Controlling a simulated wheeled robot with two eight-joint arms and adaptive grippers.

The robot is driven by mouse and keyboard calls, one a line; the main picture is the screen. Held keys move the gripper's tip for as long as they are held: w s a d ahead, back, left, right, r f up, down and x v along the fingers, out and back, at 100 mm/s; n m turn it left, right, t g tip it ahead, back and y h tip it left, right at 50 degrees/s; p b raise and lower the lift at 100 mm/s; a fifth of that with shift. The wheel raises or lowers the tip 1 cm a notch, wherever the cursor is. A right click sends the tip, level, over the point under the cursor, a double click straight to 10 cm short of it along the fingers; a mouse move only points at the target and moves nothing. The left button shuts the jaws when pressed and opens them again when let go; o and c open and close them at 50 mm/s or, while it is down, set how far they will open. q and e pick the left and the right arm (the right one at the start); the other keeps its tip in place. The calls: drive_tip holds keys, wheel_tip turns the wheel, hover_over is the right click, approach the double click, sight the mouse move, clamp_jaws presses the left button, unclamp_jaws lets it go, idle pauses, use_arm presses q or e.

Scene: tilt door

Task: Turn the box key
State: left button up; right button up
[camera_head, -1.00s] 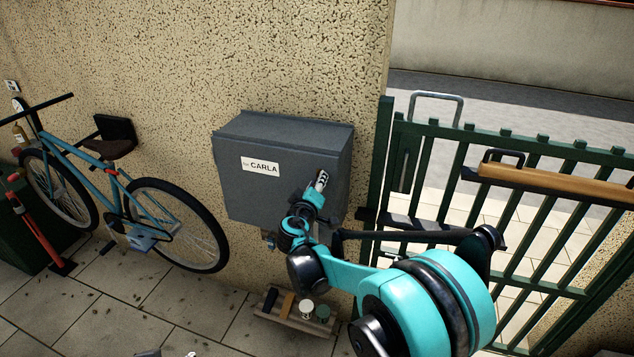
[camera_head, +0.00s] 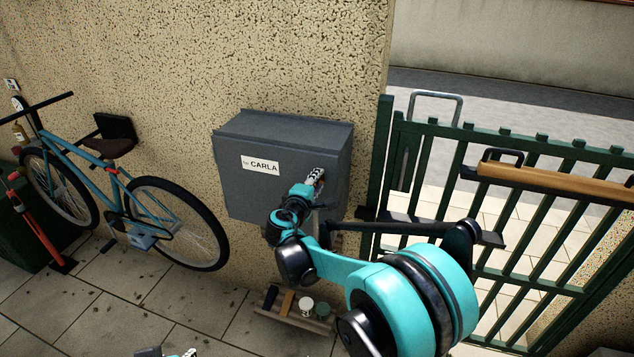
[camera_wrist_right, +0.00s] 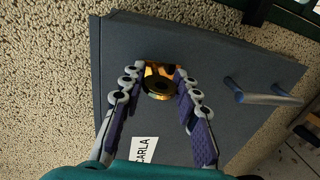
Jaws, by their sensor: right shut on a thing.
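The grey box (camera_head: 245,198) with a "CARLA" label (camera_head: 260,166) hangs on the speckled wall, its lid closed. My right gripper (camera_head: 316,178) is at the right part of its front face and hides the key from the head view. In the right wrist view my right gripper (camera_wrist_right: 160,78) has its fingers on both sides of a brass key (camera_wrist_right: 158,88) at the box front (camera_wrist_right: 130,45) and is shut on it. The key's turn angle is hard to tell. Small tips of my left gripper (camera_head: 168,353) show at the bottom edge; most of it is cut off.
A blue bicycle (camera_head: 88,179) leans at the left. A green gate (camera_head: 530,158) with a wooden bar stands at the right. A wooden tray (camera_head: 293,320) with small items lies below the box. A metal handle (camera_wrist_right: 255,95) sticks out beside the key.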

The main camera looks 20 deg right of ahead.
idle(0.4)
drive_tip(key=o, duration=1.2)
drive_tip(key=shift+a, duration=0.1)
drive_tip(key=v, duration=1.2)
